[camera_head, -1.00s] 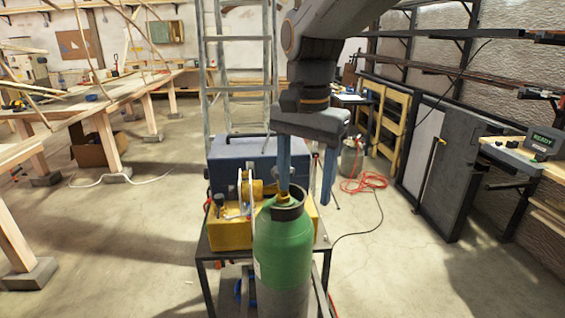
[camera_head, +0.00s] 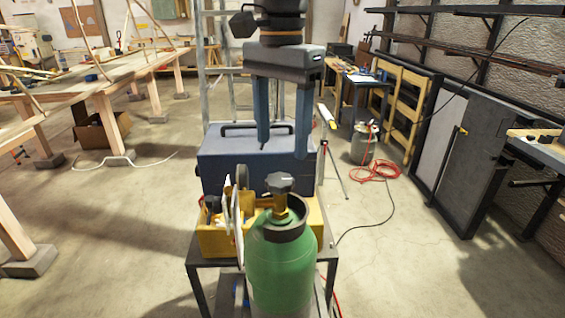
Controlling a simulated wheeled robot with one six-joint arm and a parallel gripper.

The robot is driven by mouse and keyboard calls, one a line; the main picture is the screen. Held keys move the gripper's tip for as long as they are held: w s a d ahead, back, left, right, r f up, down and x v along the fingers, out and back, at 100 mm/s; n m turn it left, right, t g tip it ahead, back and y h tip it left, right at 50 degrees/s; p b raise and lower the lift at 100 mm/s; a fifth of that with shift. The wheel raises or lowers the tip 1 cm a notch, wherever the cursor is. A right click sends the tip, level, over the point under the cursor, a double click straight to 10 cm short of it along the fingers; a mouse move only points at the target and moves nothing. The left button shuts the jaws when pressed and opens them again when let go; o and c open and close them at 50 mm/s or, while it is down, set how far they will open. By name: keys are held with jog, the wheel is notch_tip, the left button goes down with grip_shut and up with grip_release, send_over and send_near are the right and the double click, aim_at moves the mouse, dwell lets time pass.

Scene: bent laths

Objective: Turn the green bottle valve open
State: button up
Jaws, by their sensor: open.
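The green bottle (camera_head: 281,272) stands upright in the lower middle of the head view, in front of a small cart. Its valve has a dark lobed knob (camera_head: 279,182) on a brass stem (camera_head: 281,205), inside a dark collar (camera_head: 284,229). My gripper (camera_head: 283,148) points down with its two blue-grey fingers spread apart and nothing between them. Its fingertips appear above the knob in the picture, clear of it. The depth gap between them is hard to judge. The knob is fully visible.
A yellow tool tote (camera_head: 217,243) stands on the dark cart (camera_head: 197,256) beside the bottle. A blue toolbox (camera_head: 217,168) with a black handle sits behind it. A ladder (camera_head: 206,80) rises further back. Open floor lies left and right.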

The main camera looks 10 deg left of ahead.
aim_at(280, 179)
jog(key=shift+s+a+f+p, duration=0.1)
jog(key=shift+f+p, duration=0.3)
jog(key=shift+f, duration=1.55)
jog(key=shift+a+f+p, duration=0.1)
jog(key=shift+f+p, duration=0.3)
jog(key=shift+f, duration=1.55)
jog(key=shift+d, duration=0.1)
jog(key=c, duration=1.1)
jog(key=shift+o, duration=0.2)
